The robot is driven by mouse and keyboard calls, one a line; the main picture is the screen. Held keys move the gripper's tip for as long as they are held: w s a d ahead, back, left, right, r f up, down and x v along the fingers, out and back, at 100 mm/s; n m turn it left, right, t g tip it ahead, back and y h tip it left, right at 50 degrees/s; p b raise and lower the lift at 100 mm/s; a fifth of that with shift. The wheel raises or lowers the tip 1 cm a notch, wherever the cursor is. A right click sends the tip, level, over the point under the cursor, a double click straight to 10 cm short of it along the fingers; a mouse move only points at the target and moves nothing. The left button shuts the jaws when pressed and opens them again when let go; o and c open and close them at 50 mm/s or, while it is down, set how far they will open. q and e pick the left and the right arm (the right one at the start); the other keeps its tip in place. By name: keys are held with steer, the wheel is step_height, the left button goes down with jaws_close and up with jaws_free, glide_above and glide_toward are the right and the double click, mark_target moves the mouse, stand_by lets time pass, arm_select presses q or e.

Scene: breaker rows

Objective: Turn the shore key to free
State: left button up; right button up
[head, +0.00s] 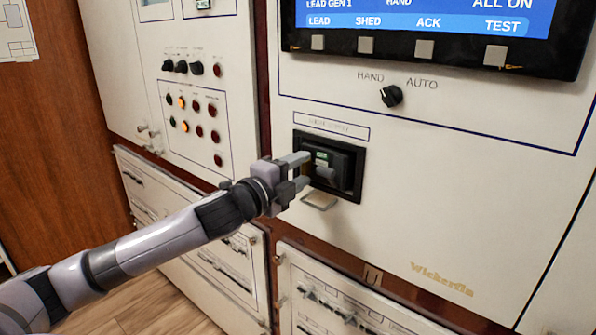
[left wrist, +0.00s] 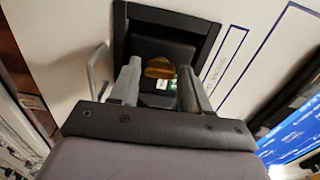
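The shore key looks to be the brass-coloured piece (left wrist: 159,68) in a black recessed housing (left wrist: 169,22), seen in the left wrist view. A small green-and-white marking shows just below it there. In the head view the housing (head: 356,171) sits in the middle cabinet panel, with a small green marking inside. My left gripper (head: 306,171) is at the mouth of the housing. Its fingers are apart, one on each side of the brass piece, with gaps visible in the left wrist view (left wrist: 158,76). The key's exact position is hard to read. My right gripper is not in view.
A black HAND/AUTO knob (head: 391,96) and a blue display (head: 430,18) are above the housing. A pale flap (head: 319,200) juts out below it. A panel of indicator lamps (head: 196,118) is at left. Breaker drawers (head: 345,300) lie below.

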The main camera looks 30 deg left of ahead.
arm_select(q)
steer(key=shift+s, duration=0.1)
steer(key=shift+s+a+f+b, duration=0.15)
steer(key=shift+s+b, duration=0.15)
steer(key=shift+s, duration=0.3)
steer(key=shift+s+a+b, duration=0.1)
steer(key=shift+s+b, duration=0.9)
steer(key=shift+s, duration=1.85)
